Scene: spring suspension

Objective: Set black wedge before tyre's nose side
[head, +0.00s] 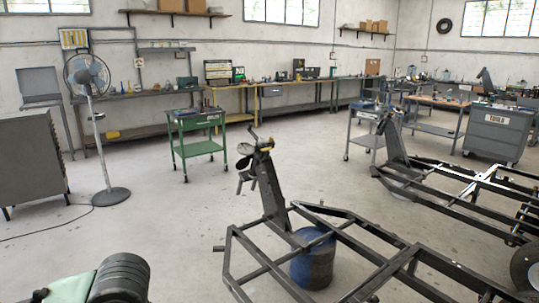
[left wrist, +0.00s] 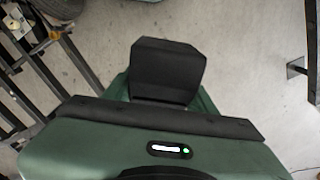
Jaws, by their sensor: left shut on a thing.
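The black wedge (left wrist: 167,68) is in the left wrist view, a dark block with a slanted face. My left gripper (left wrist: 164,95) is shut on it and holds it over the grey floor; its green fingers show only partly at the block's sides. A tyre (left wrist: 33,22) shows in part at the top left of the left wrist view, apart from the wedge. In the head view a tyre (head: 527,267) stands at the right edge, cut off by the frame. The wedge and both grippers are out of the head view. My right gripper is in neither view.
A dark tubular frame (head: 375,262) fills the lower right of the head view, with a blue drum (head: 313,262) beneath it. A fan (head: 110,196) and a green trolley (head: 198,145) stand at the left. Open floor (head: 165,225) lies between them and the frame.

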